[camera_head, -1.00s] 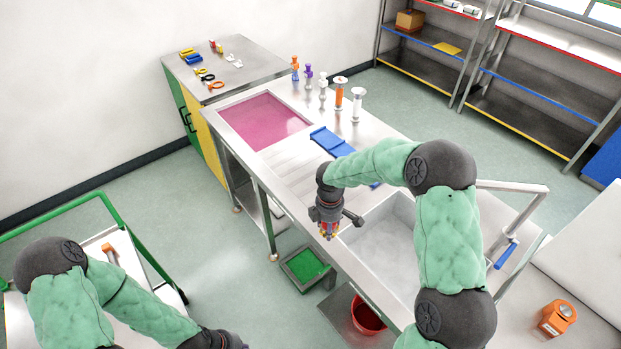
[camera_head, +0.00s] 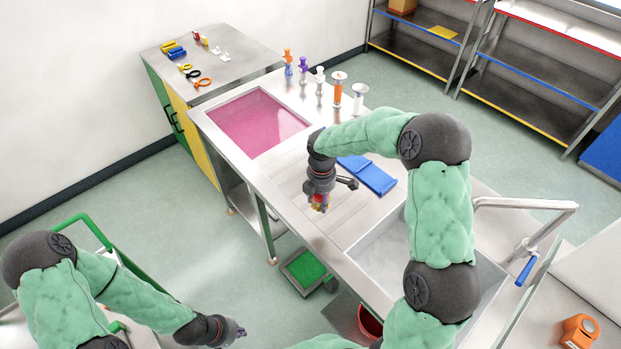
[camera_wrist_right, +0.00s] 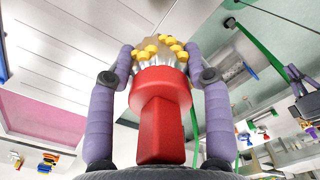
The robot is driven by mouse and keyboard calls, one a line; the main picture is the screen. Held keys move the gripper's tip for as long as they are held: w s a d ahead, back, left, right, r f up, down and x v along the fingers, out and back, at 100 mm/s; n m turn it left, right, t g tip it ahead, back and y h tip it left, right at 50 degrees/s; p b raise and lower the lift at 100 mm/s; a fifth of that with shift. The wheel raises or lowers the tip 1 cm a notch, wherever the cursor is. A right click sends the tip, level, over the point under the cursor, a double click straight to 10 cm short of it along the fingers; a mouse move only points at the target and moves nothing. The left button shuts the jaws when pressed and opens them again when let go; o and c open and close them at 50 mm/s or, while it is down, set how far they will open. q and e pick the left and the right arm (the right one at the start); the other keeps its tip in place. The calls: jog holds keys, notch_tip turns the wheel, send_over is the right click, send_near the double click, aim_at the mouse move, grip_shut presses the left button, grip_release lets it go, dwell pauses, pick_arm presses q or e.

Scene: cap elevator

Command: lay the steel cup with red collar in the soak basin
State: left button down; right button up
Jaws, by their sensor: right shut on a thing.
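My right gripper (camera_head: 319,203) is shut on the steel cup with red collar (camera_wrist_right: 160,85), which I see closely in the right wrist view. It has a red block-like grip, a red collar, a fluted steel part and yellow knobs at the far end. In the head view it is small and mostly hidden by the gripper, held above the steel counter. The soak basin (camera_head: 258,122), a sunken rectangle with pink filling, lies to the left and beyond the gripper. My left gripper (camera_head: 238,333) is low at the bottom, away from the counter; its jaws are too small to judge.
A blue tray (camera_head: 368,175) lies on the counter right of the gripper. Several upright fittings (camera_head: 338,90) stand along the counter's far edge. A grey sink (camera_head: 395,255) is nearer me. A side table (camera_head: 213,65) holds small tools. The counter before the pink basin is clear.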

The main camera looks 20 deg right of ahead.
jog(key=w+d+f, duration=0.4)
jog(key=w+d, duration=0.2)
jog(key=d, duration=0.1)
send_over(335, 197)
jog(key=f, duration=0.5)
jog(key=shift+a+f+p, duration=0.1)
jog(key=shift+a+p, duration=0.1)
jog(key=shift+p, duration=0.15)
jog(key=shift+d+f, duration=0.15)
jog(key=shift+f, duration=0.35)
notch_tip(335, 197, down, 3)
jog(key=shift+w+r, duration=0.1)
jog(key=shift+r, duration=0.1)
jog(key=shift+f, duration=0.15)
jog(key=o, duration=1.4)
jog(key=shift+c, duration=0.2)
